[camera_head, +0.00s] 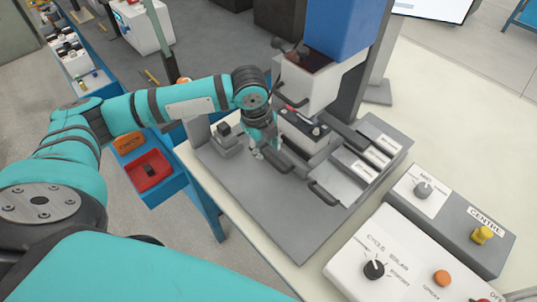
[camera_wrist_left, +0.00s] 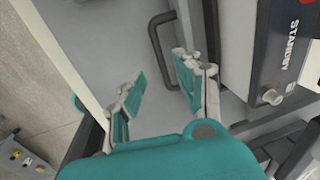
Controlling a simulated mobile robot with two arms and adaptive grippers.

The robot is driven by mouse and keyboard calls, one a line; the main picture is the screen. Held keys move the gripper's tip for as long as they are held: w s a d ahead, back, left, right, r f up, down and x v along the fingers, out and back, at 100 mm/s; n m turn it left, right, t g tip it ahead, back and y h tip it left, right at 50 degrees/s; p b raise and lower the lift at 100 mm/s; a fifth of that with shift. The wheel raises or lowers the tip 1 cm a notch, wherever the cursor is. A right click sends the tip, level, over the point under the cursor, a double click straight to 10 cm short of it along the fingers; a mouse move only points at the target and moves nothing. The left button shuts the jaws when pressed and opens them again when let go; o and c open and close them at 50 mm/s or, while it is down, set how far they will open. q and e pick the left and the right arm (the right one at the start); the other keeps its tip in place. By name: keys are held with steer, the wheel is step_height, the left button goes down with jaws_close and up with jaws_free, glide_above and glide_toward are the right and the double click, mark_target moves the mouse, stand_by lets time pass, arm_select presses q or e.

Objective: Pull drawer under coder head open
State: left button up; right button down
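The coder head (camera_head: 308,82) is a pale box under a blue block at the upper middle of the head view. Under it sits a pale unit with a dark top (camera_head: 303,127). A dark bar handle (camera_head: 276,161) stands in front of this unit, just right of my left gripper (camera_head: 260,146). In the left wrist view my left gripper (camera_wrist_left: 155,92) has its two teal-backed fingers apart, with nothing between them. A dark handle (camera_wrist_left: 156,42) lies just beyond the right finger; contact cannot be told. The drawer body is largely hidden. My right gripper is out of view.
A second dark handle (camera_head: 323,194) fronts a row of labelled blocks (camera_head: 361,167). A small dark fixture (camera_head: 226,140) stands left of my gripper. The grey plate's front (camera_head: 280,225) is clear. Control boxes (camera_head: 377,265) stand front right. A red tray (camera_head: 149,171) is left.

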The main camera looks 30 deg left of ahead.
mark_target(269, 159)
arm_select(q)
steer(key=shift+w+d+f, duration=0.1)
steer(key=shift+w+f, duration=0.05)
steer(key=shift+f, duration=0.7)
steer(key=shift+w+d+f, duration=0.1)
steer(key=shift+w+f, duration=0.1)
steer(key=shift+f, duration=0.7)
steer(key=shift+w+f, duration=0.15)
steer(key=shift+f, duration=0.7)
jaws_close()
